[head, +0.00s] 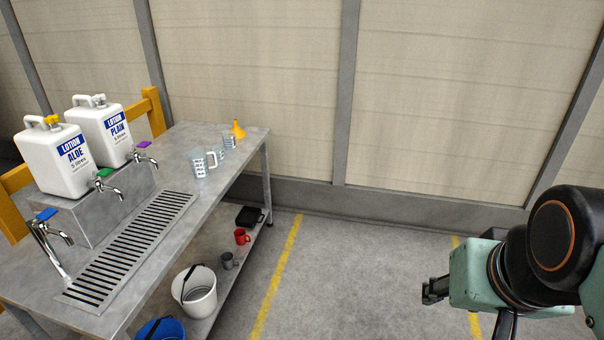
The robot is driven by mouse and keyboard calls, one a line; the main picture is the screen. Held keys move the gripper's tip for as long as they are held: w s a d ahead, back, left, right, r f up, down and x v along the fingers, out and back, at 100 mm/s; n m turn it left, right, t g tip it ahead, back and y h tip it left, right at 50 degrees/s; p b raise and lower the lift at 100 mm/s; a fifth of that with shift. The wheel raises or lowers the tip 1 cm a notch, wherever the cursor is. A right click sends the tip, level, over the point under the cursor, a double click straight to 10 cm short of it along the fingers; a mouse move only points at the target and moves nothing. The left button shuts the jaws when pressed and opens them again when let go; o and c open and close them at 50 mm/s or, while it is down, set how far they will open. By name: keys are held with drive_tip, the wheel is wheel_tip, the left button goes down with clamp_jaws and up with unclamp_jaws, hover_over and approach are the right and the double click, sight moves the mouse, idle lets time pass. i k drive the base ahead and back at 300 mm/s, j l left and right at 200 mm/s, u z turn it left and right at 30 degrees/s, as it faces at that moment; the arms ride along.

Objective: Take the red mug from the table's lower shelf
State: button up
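The red mug (241,237) stands on the table's lower shelf (213,279), towards its far end. It sits between a grey mug (228,260) and a black tray-like item (249,216). The metal table (215,197) is on the left, with its top above the shelf. My gripper (430,291) is at the lower right, well to the right of the shelf and apart from the mug. Its fingers are small and dark in this view, so I cannot tell whether they are open or shut.
A white bucket (201,300) and a blue bucket (163,330) stand nearer on the shelf. Clear jugs (200,165), an orange funnel (238,129) and lotion canisters (55,160) are on top. Clear floor (345,270) lies between the table and my arm.

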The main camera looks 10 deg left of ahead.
sight(240, 234)
drive_tip(key=u, duration=1.2)
